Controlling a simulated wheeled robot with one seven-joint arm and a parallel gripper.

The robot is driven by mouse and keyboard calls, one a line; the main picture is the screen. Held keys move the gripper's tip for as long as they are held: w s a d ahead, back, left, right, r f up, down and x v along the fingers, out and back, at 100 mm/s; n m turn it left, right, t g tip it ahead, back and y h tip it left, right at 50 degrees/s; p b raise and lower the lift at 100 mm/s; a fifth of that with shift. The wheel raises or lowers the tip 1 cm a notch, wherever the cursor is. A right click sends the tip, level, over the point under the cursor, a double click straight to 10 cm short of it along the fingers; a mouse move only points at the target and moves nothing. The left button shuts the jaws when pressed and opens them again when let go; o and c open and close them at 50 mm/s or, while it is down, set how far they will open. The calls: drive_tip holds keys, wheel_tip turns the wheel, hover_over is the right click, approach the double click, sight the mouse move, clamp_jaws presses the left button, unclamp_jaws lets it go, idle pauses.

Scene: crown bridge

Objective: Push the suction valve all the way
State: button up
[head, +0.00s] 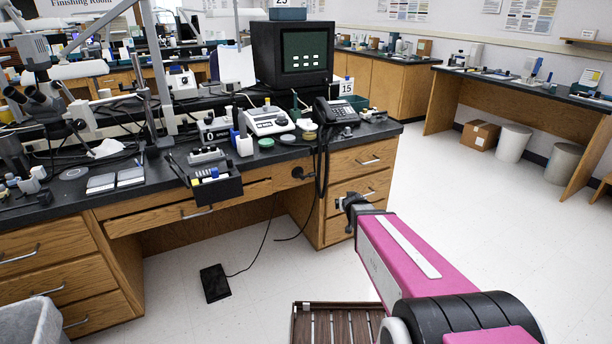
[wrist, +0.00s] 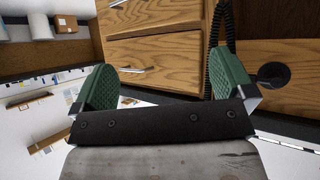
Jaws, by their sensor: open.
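A small dark round fitting (head: 298,172), which looks like the suction valve, is on the wooden front of the desk, just under the black top. It also shows in the wrist view as a dark knob (wrist: 273,76), right of and outside the fingers. How far it is pushed in cannot be told. My gripper (head: 352,202) is in front of the drawers, right of the valve and lower in the head view. In the wrist view my gripper (wrist: 165,82) has its green pads wide apart with nothing between them.
Wooden drawers (head: 352,185) with metal handles are close behind my gripper. A black phone cord (head: 322,165) hangs between valve and drawers. An open black tray (head: 215,188) sticks out left of the valve. A foot pedal (head: 215,283) lies on the floor.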

drive_tip(key=w+a+r+n+t+y, duration=0.2)
drive_tip(key=w+a+t+y, duration=0.1)
drive_tip(key=w+a, duration=0.2)
drive_tip(key=n+t+y, duration=0.2)
drive_tip(key=n+y, duration=0.1)
drive_tip(key=y, duration=0.4)
approach(309, 177)
drive_tip(key=x, duration=1.3)
drive_tip(key=c, duration=0.8)
